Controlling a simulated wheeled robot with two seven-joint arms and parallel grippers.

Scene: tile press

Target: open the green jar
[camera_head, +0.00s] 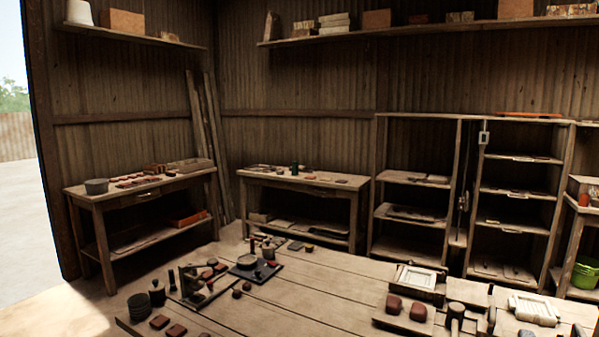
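I cannot pick out a clearly green jar. Two dark pots stand at the near left of the front table: a rounded one with a knob-like top (157,292) and a wider one (139,306). Their colour is too dark to tell. A small dark greenish upright object (294,167) stands on the back table, too small to identify. A bright green bucket (585,272) sits on a low shelf at the far right. Neither of my grippers is in view.
The front wooden table (290,301) holds a dark tray (262,272), reddish lumps and a mallet (456,314); its middle boards are fairly clear. A side table (140,184) stands at left, a back table (300,180) at centre, and open shelves (415,179) at right.

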